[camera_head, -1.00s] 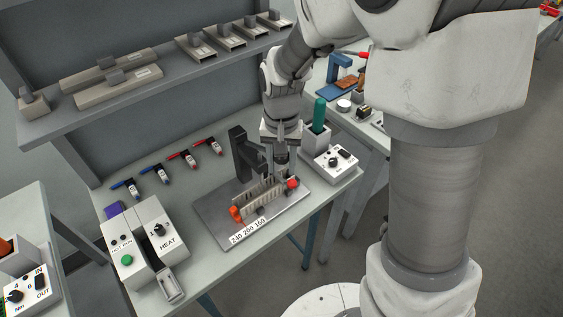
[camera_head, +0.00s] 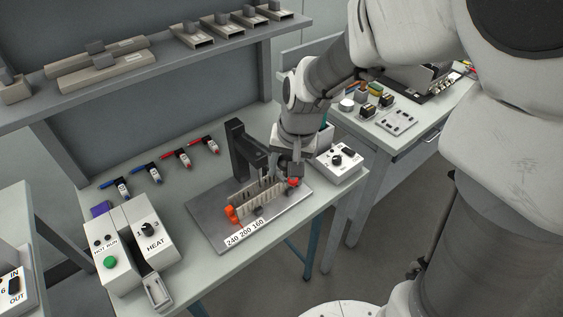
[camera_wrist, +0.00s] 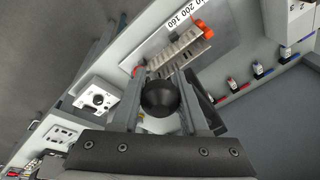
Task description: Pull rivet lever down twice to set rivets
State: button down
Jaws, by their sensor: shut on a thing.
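The rivet press has a dark upright post (camera_head: 238,150) standing on a grey plate marked "240 200 160" (camera_head: 215,232). A light slotted duct piece (camera_head: 257,203) sits on the plate, with an orange block (camera_head: 231,213) at its near end and a red part (camera_head: 294,182) at its far end. In the wrist view, my gripper (camera_wrist: 160,112) is shut on a round black knob (camera_wrist: 160,93), which looks like the lever's end. In the head view, my gripper (camera_head: 289,168) is low at the plate's right end. The lever's arm is mostly hidden there.
A white control box with a knob (camera_head: 340,160) stands close to the right of my gripper. A HEAT box (camera_head: 150,232) is at the left front. Several red and blue tools (camera_head: 182,158) lie behind the plate. A shelf (camera_head: 120,75) hangs above the bench.

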notch_tip(320, 180, down, 8)
jog(key=t+y+b, duration=0.2)
jog(key=t+b, duration=0.1)
jog(key=b, duration=1.4)
jog(key=shift+w+a+r+t+b, duration=0.2)
jog(key=shift+w+a+t+b, duration=0.1)
jog(key=shift+w, duration=0.25)
jog(key=shift+c, duration=2.2)
grip_release()
jog(key=shift+a, duration=0.1)
jog(key=p+v, duration=0.4)
jog(key=v, duration=1.3)
jog(key=shift+d, duration=0.35)
